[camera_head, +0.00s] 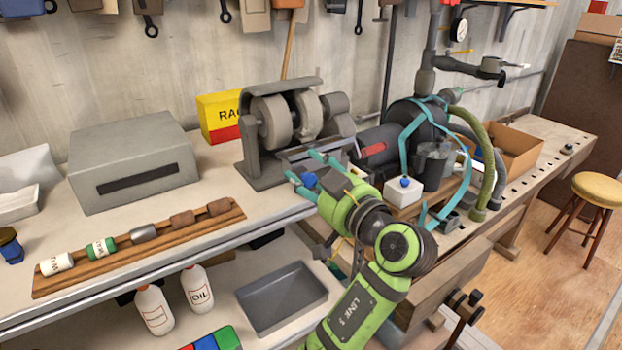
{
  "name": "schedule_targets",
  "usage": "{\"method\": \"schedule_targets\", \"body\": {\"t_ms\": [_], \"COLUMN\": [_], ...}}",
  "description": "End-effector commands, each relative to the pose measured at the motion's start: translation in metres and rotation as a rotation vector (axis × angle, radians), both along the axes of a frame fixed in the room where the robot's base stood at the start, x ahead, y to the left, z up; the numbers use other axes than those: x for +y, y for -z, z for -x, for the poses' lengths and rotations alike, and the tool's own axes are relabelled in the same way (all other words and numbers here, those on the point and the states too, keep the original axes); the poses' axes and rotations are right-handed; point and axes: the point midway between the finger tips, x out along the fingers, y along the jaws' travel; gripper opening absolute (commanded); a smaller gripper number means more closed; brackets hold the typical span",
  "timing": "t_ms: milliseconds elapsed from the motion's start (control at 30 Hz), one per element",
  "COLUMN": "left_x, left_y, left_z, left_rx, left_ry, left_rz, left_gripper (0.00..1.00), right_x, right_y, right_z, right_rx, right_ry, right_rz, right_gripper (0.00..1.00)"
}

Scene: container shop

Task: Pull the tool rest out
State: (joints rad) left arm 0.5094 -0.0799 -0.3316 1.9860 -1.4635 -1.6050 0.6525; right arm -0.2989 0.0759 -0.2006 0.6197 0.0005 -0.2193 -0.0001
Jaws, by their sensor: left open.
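The bench grinder (272,123), grey with two wheels, stands on the workbench against the back wall. Its tool rest (338,143) seems to be the flat grey ledge low in front of the wheels, partly covered by my gripper. My left gripper (302,166), with teal fingers on a green arm, is at the front of the grinder. Its fingers are apart, near the ledge. I cannot tell whether they touch it. My right gripper is not in view.
A grey box (130,160) and a wooden rack (140,248) of rollers and jars stand on the left. A black round machine (410,118) with teal and green hoses crowds the right. A grey tray (281,298) and white bottles (153,309) sit below.

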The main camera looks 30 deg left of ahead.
Motion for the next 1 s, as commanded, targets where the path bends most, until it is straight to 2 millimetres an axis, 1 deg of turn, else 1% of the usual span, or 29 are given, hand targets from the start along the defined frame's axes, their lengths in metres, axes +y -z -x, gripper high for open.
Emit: {"method": "schedule_targets", "body": {"t_ms": [33, 200, 300, 433, 600, 1000], "left_x": [0.000, -0.001, -0.001, -0.002, -0.002, -0.002], "left_y": [-0.011, -0.046, -0.064, -0.081, -0.089, -0.089], "left_z": [0.000, 0.001, 0.001, 0.001, 0.001, 0.001], "left_rx": [-0.009, -0.013, -0.010, -0.007, -0.004, -0.003], "left_ry": [0.001, 0.001, 0.001, 0.002, 0.002, 0.002], "left_rz": [0.003, 0.001, 0.001, 0.000, -0.002, -0.002], "left_gripper": [0.50, 0.50, 0.50, 0.50, 0.50, 0.50], "right_x": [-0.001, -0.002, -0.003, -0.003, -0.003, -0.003], "right_y": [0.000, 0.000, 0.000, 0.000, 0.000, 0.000], "right_z": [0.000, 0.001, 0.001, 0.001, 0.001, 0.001], "right_rx": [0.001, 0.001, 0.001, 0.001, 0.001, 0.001], "right_ry": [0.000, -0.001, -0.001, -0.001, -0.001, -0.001], "right_rz": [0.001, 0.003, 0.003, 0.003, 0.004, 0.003], "right_gripper": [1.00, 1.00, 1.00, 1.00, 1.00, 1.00]}}
